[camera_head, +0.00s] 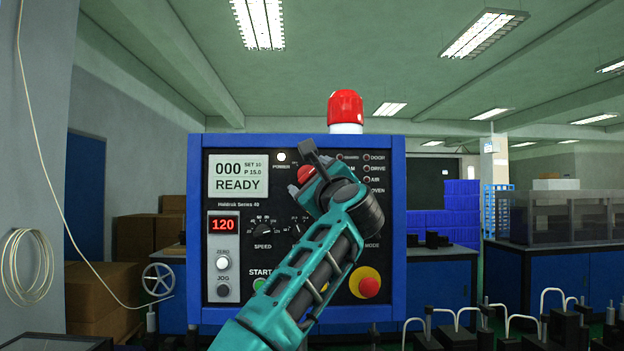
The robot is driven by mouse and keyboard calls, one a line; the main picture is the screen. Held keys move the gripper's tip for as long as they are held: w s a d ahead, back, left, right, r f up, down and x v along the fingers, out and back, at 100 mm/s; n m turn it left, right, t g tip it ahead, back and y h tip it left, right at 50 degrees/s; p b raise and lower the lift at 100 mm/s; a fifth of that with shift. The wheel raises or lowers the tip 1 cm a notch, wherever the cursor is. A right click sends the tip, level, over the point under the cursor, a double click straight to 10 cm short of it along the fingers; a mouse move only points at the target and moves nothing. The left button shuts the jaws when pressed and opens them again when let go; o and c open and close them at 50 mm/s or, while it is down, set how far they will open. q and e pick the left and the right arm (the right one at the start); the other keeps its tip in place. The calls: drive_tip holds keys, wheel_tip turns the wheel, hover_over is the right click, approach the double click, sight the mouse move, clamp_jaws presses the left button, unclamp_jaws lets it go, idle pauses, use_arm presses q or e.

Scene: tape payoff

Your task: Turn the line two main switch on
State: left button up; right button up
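A blue-framed control panel (397,230) faces me, with a display reading "READY" (238,177) and a lit white POWER lamp (281,157). The finger gap is not clear. No "line two" label is readable.
The panel also carries a red "120" readout (223,225), a SPEED knob (263,230), a partly covered green START button (260,285) and a red stop button on yellow (370,287). A red beacon (345,107) stands on top. Cardboard boxes (100,295) stand left.

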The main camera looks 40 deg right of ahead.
drive_tip(key=shift+s+a+f, duration=0.2)
drive_tip(key=shift+s, duration=0.35)
drive_tip(key=b+v, duration=0.2)
drive_tip(key=v, duration=0.9)
drive_tip(key=shift+s+a+b, duration=0.2)
drive_tip(key=shift+s+b, duration=0.1)
